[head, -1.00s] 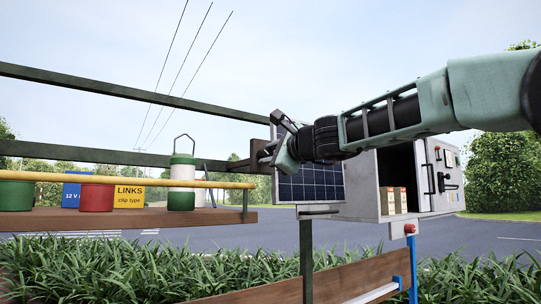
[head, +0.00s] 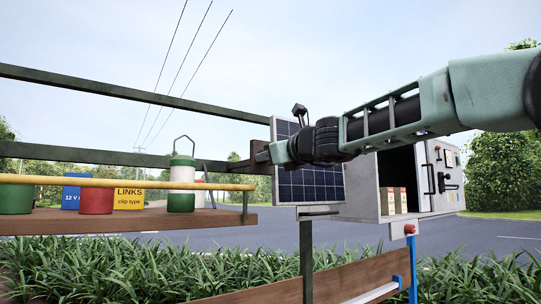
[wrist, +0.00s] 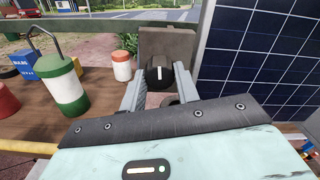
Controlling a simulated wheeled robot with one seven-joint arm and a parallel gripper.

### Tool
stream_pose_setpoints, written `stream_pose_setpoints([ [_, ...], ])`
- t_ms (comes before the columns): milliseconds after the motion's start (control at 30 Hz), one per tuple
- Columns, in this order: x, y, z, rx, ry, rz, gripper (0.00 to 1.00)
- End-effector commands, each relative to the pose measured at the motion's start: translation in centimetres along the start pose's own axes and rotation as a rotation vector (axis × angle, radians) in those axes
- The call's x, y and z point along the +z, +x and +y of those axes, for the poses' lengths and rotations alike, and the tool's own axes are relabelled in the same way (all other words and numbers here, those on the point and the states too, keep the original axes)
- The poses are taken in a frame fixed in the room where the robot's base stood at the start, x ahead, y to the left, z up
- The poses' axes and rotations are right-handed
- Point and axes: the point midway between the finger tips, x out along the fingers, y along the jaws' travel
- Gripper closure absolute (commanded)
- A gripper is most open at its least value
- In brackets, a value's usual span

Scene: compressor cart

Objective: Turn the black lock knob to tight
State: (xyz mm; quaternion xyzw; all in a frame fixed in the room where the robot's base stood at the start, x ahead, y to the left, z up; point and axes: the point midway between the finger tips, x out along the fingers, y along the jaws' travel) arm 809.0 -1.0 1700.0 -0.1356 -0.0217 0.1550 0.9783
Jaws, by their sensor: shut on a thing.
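The black lock knob (wrist: 160,73) shows in the wrist view with a white line on its face. The line stands about upright in that picture. The knob sits in front of a dark grey-brown plate (wrist: 168,40). My gripper (wrist: 161,85) is shut on the knob, with one finger on each side of it. In the head view my gripper (head: 266,153) is at the left edge of the solar panel, and it hides the knob. I see no tight marking in either view.
The solar panel (head: 310,185) stands close beside my gripper. A shelf (head: 130,221) at left holds a green-and-white lantern (head: 182,175), a red pot (head: 96,199) and a yellow LINKS box (head: 129,198). A grey cabinet (head: 366,185) with an open door is at right.

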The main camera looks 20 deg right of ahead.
Motion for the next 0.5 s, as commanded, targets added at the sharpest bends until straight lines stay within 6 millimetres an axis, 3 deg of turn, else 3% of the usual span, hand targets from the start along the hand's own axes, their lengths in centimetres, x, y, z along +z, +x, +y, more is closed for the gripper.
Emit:
stream_pose_setpoints([
  [500,-0.28,0.06,0.08,0.001,0.097,0.004,0.92],
])
